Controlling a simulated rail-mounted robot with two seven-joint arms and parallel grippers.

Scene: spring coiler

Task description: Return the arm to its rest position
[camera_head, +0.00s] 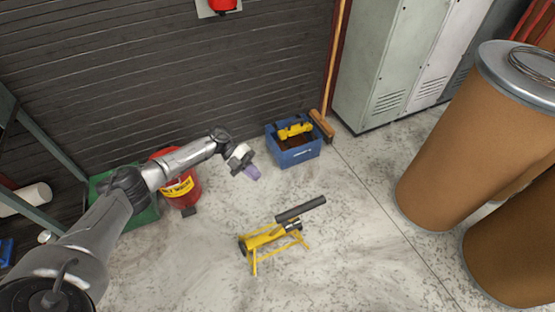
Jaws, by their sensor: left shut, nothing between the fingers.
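My left arm reaches in from the lower left of the head view. Its gripper (252,173) is shut and empty, with a purple tip, and hangs in the picture just left of the blue crate (299,156) and above the yellow stand. The yellow spring coiler stand (268,238) stands on the floor at the centre, with a dark cylinder (301,209) at its upper right. My right gripper is not in view.
The blue crate holds a yellow tool (294,130). A broom (322,124) leans by grey lockers (388,70). A red bucket (182,188) stands behind my arm. Large brown drums (452,145) fill the right side. The floor around the stand is clear.

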